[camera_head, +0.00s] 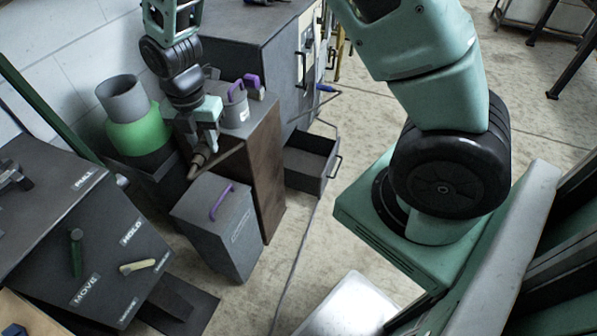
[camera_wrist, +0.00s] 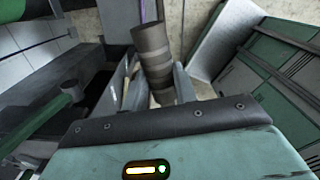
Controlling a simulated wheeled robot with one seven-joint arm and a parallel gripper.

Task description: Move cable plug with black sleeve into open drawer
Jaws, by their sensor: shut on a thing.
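The cable plug is a dark grey-brown banded cylinder (camera_wrist: 152,50) between my fingers in the wrist view. In the head view its brownish end (camera_head: 197,161) shows just below my gripper (camera_head: 204,145). My gripper, also in the wrist view (camera_wrist: 152,82), is shut on the plug and holds it tilted, above the grey box with the purple handle. An open dark drawer (camera_head: 309,158) juts from the grey cabinet, to the right of my gripper and beyond the brown-sided cabinet. I cannot make out a separate black sleeve.
The grey box (camera_head: 232,229) stands below my gripper, beside the brown-sided cabinet (camera_head: 262,165). A green and grey cylinder (camera_head: 139,128) stands left. A control panel (camera_head: 100,255) with levers is at the lower left. A thin cable (camera_head: 297,252) lies on the floor. Floor in front of the drawer looks mostly clear.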

